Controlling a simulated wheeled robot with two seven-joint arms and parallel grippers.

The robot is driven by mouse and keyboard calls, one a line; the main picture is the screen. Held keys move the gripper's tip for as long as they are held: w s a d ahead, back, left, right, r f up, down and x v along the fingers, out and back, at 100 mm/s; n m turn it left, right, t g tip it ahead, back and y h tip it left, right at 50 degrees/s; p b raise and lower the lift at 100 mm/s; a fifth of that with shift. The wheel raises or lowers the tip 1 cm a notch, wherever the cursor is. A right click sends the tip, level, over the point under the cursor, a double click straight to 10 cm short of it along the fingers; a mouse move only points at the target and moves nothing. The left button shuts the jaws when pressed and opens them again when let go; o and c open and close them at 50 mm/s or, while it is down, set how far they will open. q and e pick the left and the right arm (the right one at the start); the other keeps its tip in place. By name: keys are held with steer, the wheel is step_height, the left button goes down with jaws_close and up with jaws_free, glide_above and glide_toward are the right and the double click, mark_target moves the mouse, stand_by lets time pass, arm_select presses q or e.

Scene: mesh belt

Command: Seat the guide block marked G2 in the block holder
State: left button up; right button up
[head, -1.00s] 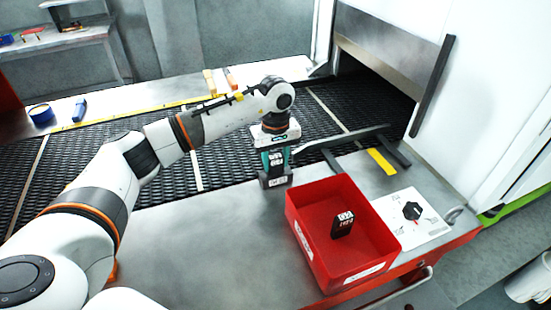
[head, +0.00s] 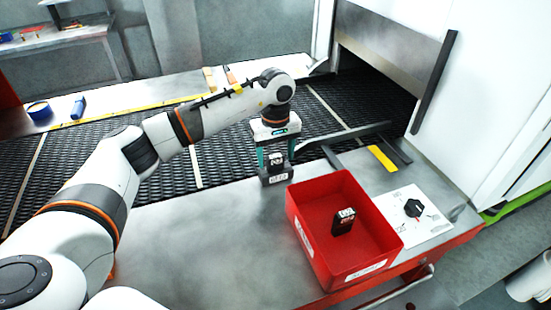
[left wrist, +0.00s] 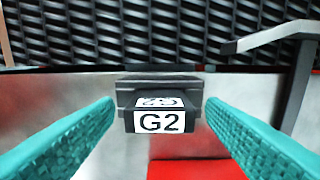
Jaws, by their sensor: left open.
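The G2 guide block (head: 276,159) is dark with white labels and stands upright in the dark block holder (head: 275,179) at the belt's near edge. How deep it sits is hard to tell. In the left wrist view the block (left wrist: 160,122) shows G2 on its top and its front face, with the dark holder around its far side. My left gripper (head: 277,155) is above the holder, open, with one teal finger on each side of the block and a gap on both sides. My right gripper is out of view.
A red bin (head: 312,256) right of the holder contains another dark labelled block (head: 343,221). Dark guide rails (head: 345,138) angle across the belt (head: 225,153) nearby. The metal table left of the bin is clear.

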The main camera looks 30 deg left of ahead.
mark_target(275, 156)
arm_select(q)
step_height(275, 156, up, 11)
steer(key=b, duration=0.1)
steer(key=shift+f+b, duration=0.2)
steer(key=shift+b, duration=0.15)
steer(key=shift+f, duration=0.1)
